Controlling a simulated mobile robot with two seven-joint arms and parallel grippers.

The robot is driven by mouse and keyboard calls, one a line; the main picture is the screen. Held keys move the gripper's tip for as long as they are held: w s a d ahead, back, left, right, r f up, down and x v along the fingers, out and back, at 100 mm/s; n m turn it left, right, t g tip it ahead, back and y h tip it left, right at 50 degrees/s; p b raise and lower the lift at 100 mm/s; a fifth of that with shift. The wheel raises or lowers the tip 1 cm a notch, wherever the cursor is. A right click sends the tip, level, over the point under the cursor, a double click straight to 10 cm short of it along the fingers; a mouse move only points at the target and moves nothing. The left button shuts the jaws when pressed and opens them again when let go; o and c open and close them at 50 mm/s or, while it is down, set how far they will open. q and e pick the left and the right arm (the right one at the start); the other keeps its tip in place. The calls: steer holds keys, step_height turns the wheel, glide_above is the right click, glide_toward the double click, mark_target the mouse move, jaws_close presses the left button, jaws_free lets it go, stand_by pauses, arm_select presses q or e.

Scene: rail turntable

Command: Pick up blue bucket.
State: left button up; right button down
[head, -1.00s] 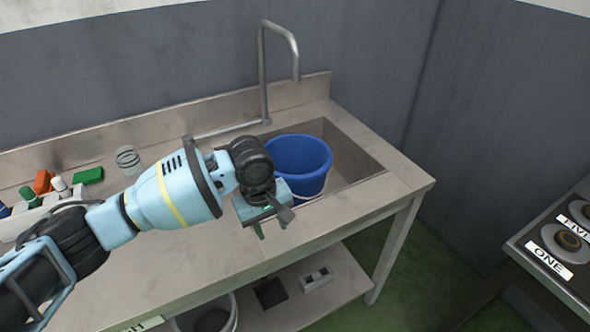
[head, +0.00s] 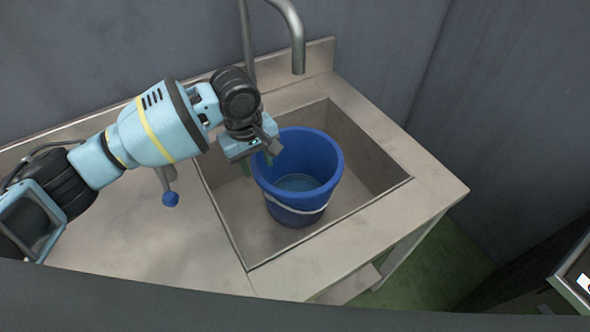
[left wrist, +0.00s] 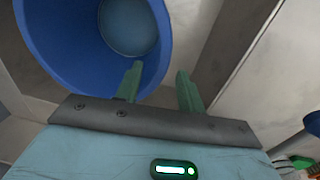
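The blue bucket (head: 298,205) stands upright in the sink, with what looks like water inside and a pale handle hanging against its front. My left gripper (head: 258,163) is at the bucket's left rim in the head view, pointing down. In the left wrist view the bucket (left wrist: 50,45) fills the upper left. The two green fingers of my left gripper (left wrist: 160,85) are apart with nothing held between them. One finger overlaps the bucket's rim and the other lies outside it; I cannot tell whether they touch it. My right gripper is not in view.
The metal sink (head: 365,155) has free room right of the bucket. A grey faucet (head: 297,45) arches above and behind it. A blue-knobbed lever (head: 170,198) stands left of the sink. The counter front is clear.

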mark_target(258, 176)
arm_select(q)
steer(key=shift+s+f, duration=0.2)
steer(key=shift+s, duration=0.05)
steer(key=shift+d+f, duration=0.1)
steer(key=shift+f, duration=0.75)
steer(key=shift+w+f, duration=0.1)
steer(key=shift+f, duration=0.35)
step_height(258, 176, down, 5)
steer(key=shift+w+r+b, duration=0.15)
steer(key=shift+b, duration=0.4)
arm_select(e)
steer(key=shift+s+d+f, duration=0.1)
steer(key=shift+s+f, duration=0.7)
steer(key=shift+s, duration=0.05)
arm_select(q)
steer(key=shift+c, duration=0.2)
jaws_close()
